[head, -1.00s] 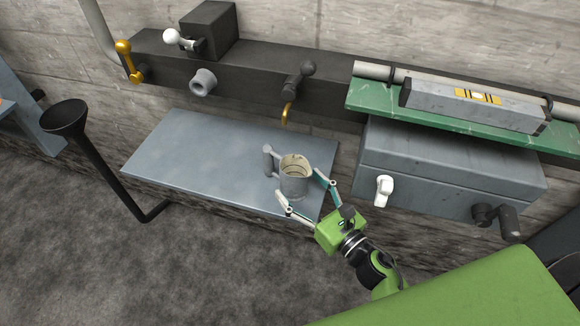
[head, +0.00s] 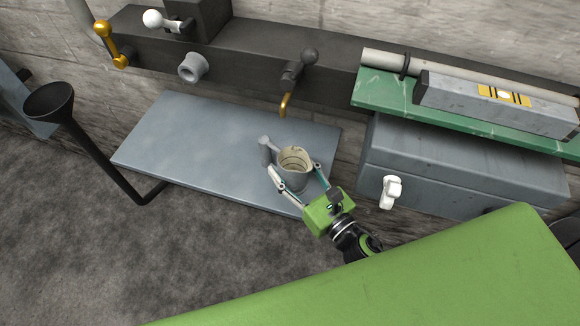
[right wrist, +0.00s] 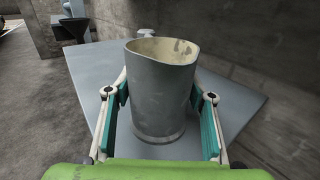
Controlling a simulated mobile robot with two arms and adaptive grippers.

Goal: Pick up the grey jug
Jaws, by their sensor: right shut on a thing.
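The grey jug (head: 293,168) stands upright at the right front of the grey-blue shelf (head: 200,150). Its handle points left in the head view, and its inside looks cream-coloured and worn. My right gripper (head: 296,180) is shut on the jug, with one finger on each side of its body. In the right wrist view the jug (right wrist: 160,95) stands between the teal finger pads of the gripper (right wrist: 160,115). I cannot tell whether its base still touches the shelf. My left gripper is not in view.
A brass spout (head: 286,104) hangs from the dark wall beam behind the jug. A grey box (head: 450,165) with a white latch is at right, under a green shelf (head: 390,95) bearing a spirit level (head: 490,100). A black funnel (head: 50,100) stands at left.

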